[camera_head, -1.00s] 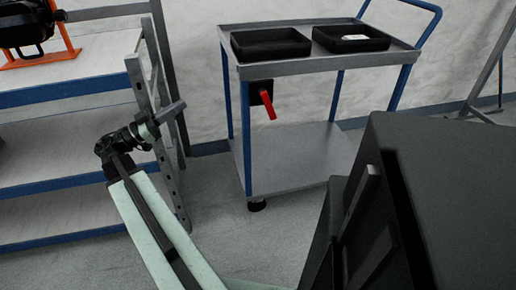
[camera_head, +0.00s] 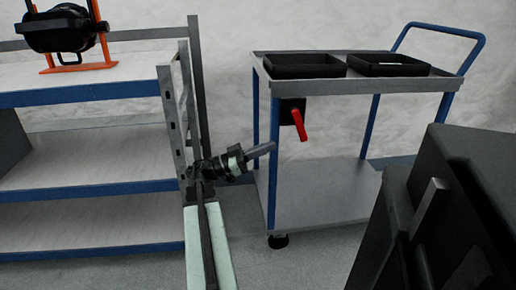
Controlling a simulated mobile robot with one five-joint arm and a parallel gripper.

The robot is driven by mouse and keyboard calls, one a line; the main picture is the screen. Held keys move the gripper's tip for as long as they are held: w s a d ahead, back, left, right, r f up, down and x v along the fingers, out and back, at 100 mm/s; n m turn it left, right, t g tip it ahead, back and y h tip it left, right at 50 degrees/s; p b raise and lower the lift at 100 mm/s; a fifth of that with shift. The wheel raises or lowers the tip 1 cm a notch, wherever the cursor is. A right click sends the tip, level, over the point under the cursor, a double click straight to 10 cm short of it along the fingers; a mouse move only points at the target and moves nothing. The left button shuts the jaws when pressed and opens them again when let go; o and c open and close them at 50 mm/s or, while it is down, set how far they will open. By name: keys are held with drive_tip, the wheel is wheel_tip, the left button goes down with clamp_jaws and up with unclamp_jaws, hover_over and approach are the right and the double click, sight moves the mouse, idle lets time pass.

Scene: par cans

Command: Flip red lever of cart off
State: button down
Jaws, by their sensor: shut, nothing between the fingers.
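The cart (camera_head: 322,208) stands right of centre, with blue posts and a grey top and lower shelf. Its red lever (camera_head: 299,124) hangs below the top shelf near the left front post, on a black mount (camera_head: 288,108). The lever points down, tilted slightly right. My gripper (camera_head: 270,147) is shut and empty, left of and a little below the lever. Its tip appears in front of or beside the cart's left posts; I cannot tell whether it touches them. It is apart from the lever in the picture.
Two black trays (camera_head: 302,72) (camera_head: 388,72) sit on the cart's top. A grey and blue shelf rack (camera_head: 90,187) stands at left, holding a black par can (camera_head: 62,32) on an orange stand (camera_head: 101,22). A dark box-like shape fills the lower right.

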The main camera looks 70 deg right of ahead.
sight(299, 125)
drive_tip(key=p+x, duration=0.2)
drive_tip(key=x, duration=0.5)
drive_tip(key=shift+s+d, duration=0.2)
drive_tip(key=shift+s, duration=0.05)
drive_tip(key=shift+r, duration=0.1)
drive_tip(key=shift+s+d, duration=0.25)
drive_tip(key=shift+s, duration=0.3)
